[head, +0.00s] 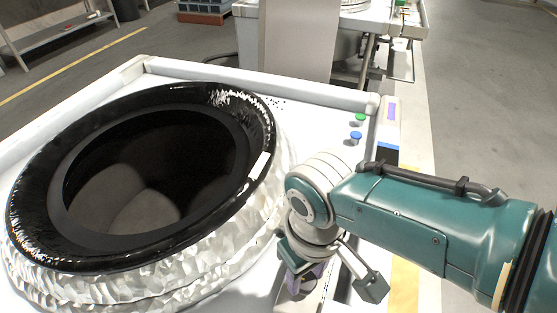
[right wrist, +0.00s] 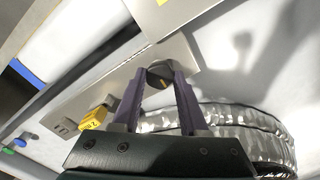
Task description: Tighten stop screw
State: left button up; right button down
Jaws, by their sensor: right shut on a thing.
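In the right wrist view the two purple fingers of my right gripper (right wrist: 161,80) are closed around a dark round knob (right wrist: 158,72). It looks like the head of the stop screw and sits at the edge of a pale metal plate. In the head view my right gripper (head: 301,277) points down at the near right side of the machine, beside the large ring. There the knob is hidden by my own wrist and fingers. I cannot tell how far the screw is turned in. My left gripper is not in view.
A large black ring (head: 237,106) on a crinkled silvery body fills the left of the white table (head: 305,89). A green button (head: 360,118) and a blue button (head: 356,135) stand behind my right arm. Floor at right is clear.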

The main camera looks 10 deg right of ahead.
aim_at(306, 280)
jog(key=shift+c, duration=2.2)
grip_release()
jog(key=shift+r, duration=0.1)
notch_tip(306, 280, up, 10)
jog(key=p, duration=0.5)
jog(key=shift+p, duration=0.3)
